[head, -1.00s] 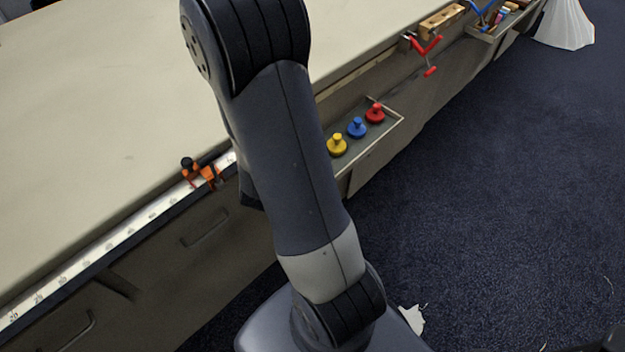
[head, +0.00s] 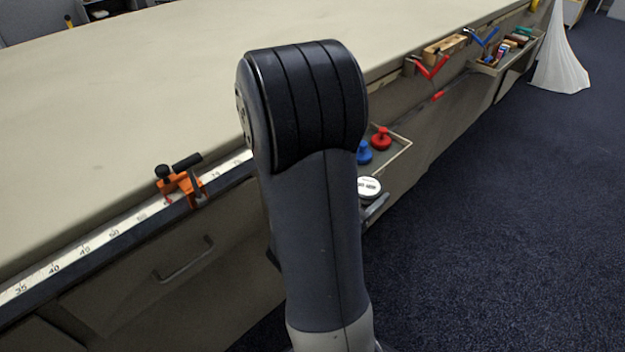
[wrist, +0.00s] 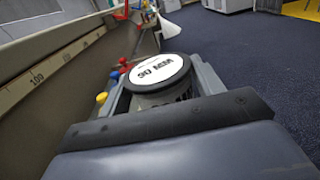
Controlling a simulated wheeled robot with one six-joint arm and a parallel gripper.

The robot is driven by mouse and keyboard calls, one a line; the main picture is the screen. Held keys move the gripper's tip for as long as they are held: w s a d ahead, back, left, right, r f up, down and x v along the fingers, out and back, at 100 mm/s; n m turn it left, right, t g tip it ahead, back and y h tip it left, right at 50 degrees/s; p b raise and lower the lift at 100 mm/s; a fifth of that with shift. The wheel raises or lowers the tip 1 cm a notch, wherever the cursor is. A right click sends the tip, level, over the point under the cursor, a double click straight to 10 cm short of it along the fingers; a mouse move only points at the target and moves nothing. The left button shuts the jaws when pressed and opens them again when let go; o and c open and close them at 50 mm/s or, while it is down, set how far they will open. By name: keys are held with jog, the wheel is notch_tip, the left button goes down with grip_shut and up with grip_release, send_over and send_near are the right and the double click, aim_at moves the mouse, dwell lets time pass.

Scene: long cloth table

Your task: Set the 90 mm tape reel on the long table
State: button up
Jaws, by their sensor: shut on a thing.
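The tape reel (wrist: 158,73) has a white round label that reads 90 mm and a dark rim. It fills the space between the fingers of my gripper (wrist: 166,88), which is shut on it. In the head view the reel (head: 369,187) shows just right of my arm, in front of the table's side and below the tabletop. Most of my gripper is hidden behind my arm there. The long table (head: 130,90) has a wide, pale, bare top running from lower left to upper right.
An orange clamp (head: 181,186) sits on the ruler edge (head: 100,240) of the table. A side tray (head: 400,150) holds blue (head: 364,152) and red (head: 381,139) knobbed pieces. Red-handled (head: 430,68) and blue-handled tools hang farther along. A white cloth (head: 560,62) stands on the carpet.

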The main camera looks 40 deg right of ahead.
jog(key=w, duration=0.8)
jog(key=w+a, duration=0.1)
jog(key=w, duration=0.3)
jog(key=shift+w+b, duration=0.35)
jog(key=w, duration=0.2)
jog(key=shift+w+a, duration=0.15)
jog(key=shift+w, duration=0.2)
jog(key=shift+f+b, duration=0.45)
jog(key=shift+f, duration=0.15)
jog(key=shift+s+f, duration=0.1)
jog(key=shift+f, duration=0.3)
jog(key=o, duration=1)
jog(key=shift+o, duration=0.2)
